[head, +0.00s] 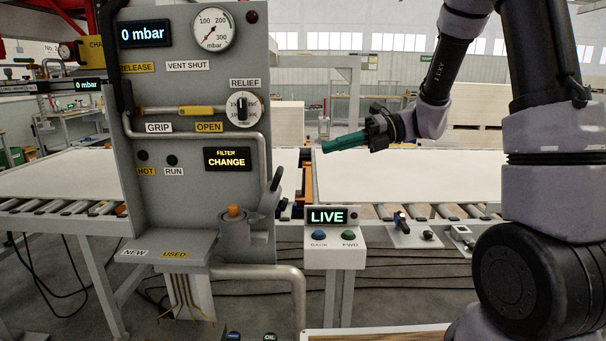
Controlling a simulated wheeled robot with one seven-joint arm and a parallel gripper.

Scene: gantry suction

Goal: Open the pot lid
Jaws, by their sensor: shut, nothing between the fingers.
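The grey pot (234,240) stands at the lower right of the grey control panel (190,185), beside its shelf. An orange knob (234,211) sits on the pot's top. A grey lever-like piece (269,197) slants up at the pot's right; I cannot tell whether it joins the lid. The lid looks down on the pot, though its seam is too small to see. My gripper (326,146) has green fingers, shut and empty, pointing left. It hangs in the air right of the panel, higher than the pot and apart from it.
A bent grey rail (275,272) runs below the pot. A pedestal with a LIVE display (327,217) and two buttons stands right of it. Roller conveyors carry pale boards (410,178) behind. The panel's filter display (227,158) reads CHANGE. Air between gripper and panel looks clear.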

